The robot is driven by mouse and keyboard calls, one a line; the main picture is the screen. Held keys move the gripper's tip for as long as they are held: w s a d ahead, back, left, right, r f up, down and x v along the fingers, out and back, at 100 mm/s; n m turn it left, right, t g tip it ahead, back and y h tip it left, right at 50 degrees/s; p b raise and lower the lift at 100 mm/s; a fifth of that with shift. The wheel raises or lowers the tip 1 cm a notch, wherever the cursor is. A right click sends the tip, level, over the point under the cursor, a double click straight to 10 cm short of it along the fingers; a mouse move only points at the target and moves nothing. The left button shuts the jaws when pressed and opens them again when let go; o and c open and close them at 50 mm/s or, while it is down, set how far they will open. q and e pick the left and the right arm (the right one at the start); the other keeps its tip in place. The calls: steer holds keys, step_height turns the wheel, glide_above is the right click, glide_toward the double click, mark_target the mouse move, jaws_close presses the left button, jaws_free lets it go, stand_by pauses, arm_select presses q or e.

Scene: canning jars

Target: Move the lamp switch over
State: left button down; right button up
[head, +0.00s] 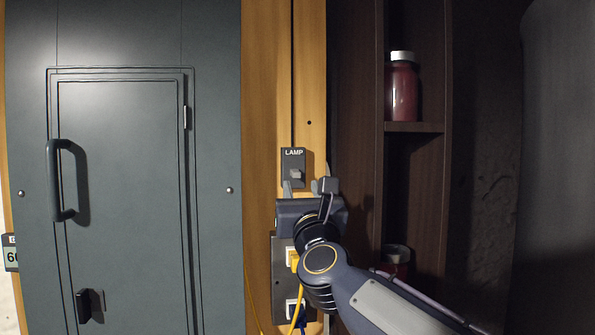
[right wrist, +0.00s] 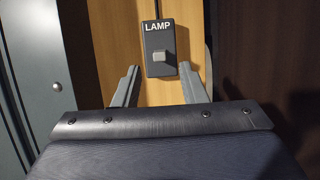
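The lamp switch (head: 293,168) is a small dark box labelled LAMP on a wooden post, with a grey toggle on its front. It also shows in the right wrist view (right wrist: 159,50), near the top middle. My right gripper (head: 308,187) is just below the switch in the head view. Its two fingers are spread apart with nothing between them, and in the right wrist view the gripper (right wrist: 157,78) points toward the switch from below. I cannot tell whether a finger touches the box. My left gripper is not in view.
A grey metal cabinet door (head: 125,200) with a handle is at the left. An outlet box with yellow and blue plugs (head: 293,260) sits below the switch, partly behind my right arm. Dark shelves (head: 415,127) on the right hold a red jar (head: 402,90) and a lower jar (head: 396,258).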

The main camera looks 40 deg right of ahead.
mark_target(297, 176)
steer(key=p+x, duration=0.2)
steer(key=x, duration=0.3)
steer(key=shift+w+d+r, duration=0.1)
steer(key=shift+w+d, duration=0.1)
steer(key=shift+w, duration=0.15)
